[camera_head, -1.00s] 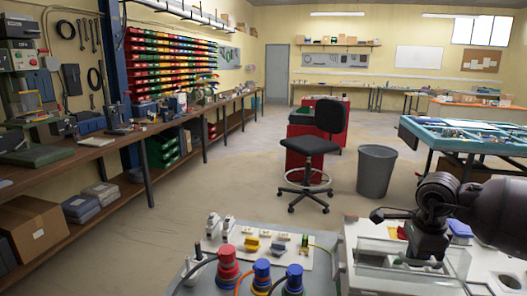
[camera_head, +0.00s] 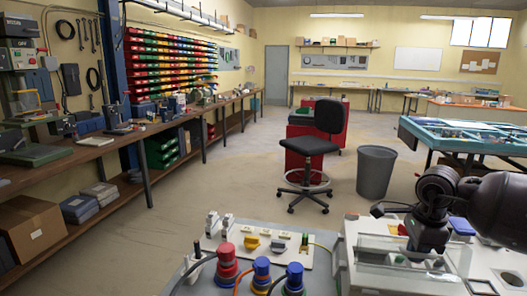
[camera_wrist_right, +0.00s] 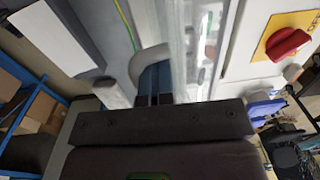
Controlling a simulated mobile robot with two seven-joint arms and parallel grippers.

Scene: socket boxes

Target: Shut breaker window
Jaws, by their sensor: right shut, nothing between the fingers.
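The breaker box (camera_head: 365,283) stands at the front right of the head view, light grey, with a clear breaker window over its recess. The window shows as a clear panel (camera_wrist_right: 186,45) in the right wrist view, with a curved grey handle (camera_wrist_right: 150,66) beside it. I cannot tell exactly how far the window stands open. My right gripper (camera_head: 428,244) is over the box, shut and empty; its fingertips (camera_wrist_right: 155,82) are close to the handle and panel. Contact is unclear. My left gripper is not in view.
A socket panel (camera_head: 262,243) with red and blue plugs (camera_head: 262,270) and cables stands left of the box. A red knob on a yellow plate (camera_wrist_right: 286,43) sits near the window. A chair (camera_head: 308,146) and a grey bin (camera_head: 376,170) stand beyond, on open floor.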

